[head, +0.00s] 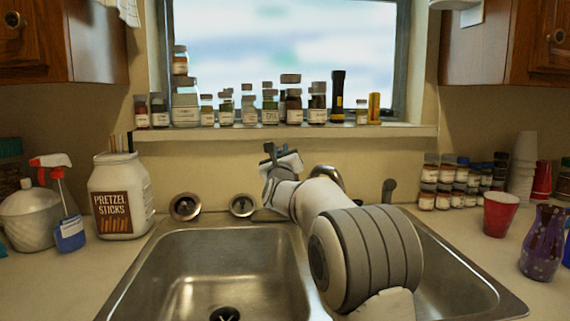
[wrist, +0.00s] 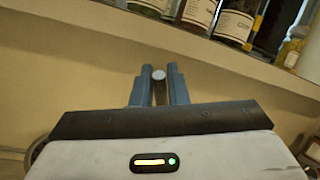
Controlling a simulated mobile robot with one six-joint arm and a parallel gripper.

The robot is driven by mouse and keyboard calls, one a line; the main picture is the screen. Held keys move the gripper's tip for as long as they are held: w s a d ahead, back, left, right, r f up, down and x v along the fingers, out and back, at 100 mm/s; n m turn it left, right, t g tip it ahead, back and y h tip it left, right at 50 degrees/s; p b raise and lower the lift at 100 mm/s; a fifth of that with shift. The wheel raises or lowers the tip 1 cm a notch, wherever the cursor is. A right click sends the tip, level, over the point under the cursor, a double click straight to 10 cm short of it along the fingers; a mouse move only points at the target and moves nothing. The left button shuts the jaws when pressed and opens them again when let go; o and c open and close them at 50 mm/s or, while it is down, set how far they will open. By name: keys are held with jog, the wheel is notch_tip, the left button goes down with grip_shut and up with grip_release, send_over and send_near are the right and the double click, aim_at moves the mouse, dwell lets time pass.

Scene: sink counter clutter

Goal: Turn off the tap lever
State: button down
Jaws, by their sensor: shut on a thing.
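The tap (head: 328,176) stands behind the double sink, and its curved metal top shows just past my arm. My gripper (head: 268,150) is raised above the back of the sink, left of that visible tap part. In the wrist view, my gripper (wrist: 157,88) has its two blue-grey fingers shut on the tap lever (wrist: 158,73). Only the lever's rounded metal end shows between the fingertips. The rest of the lever and most of the tap are hidden by my gripper and arm.
Jars line the window sill (head: 290,132) behind my gripper. A pretzel jar (head: 122,195) and a spray bottle (head: 68,215) stand left of the sink. A red cup (head: 500,213) and a purple vase (head: 543,242) stand right. The left basin (head: 215,270) is clear.

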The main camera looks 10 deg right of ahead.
jog(key=shift+a+f, duration=0.1)
jog(key=c, duration=1.4)
grip_release()
jog(key=shift+s, duration=0.1)
jog(key=b+v, duration=0.1)
jog(key=v, duration=0.6)
jog(key=shift+s, duration=0.35)
jog(key=shift+f, duration=0.1)
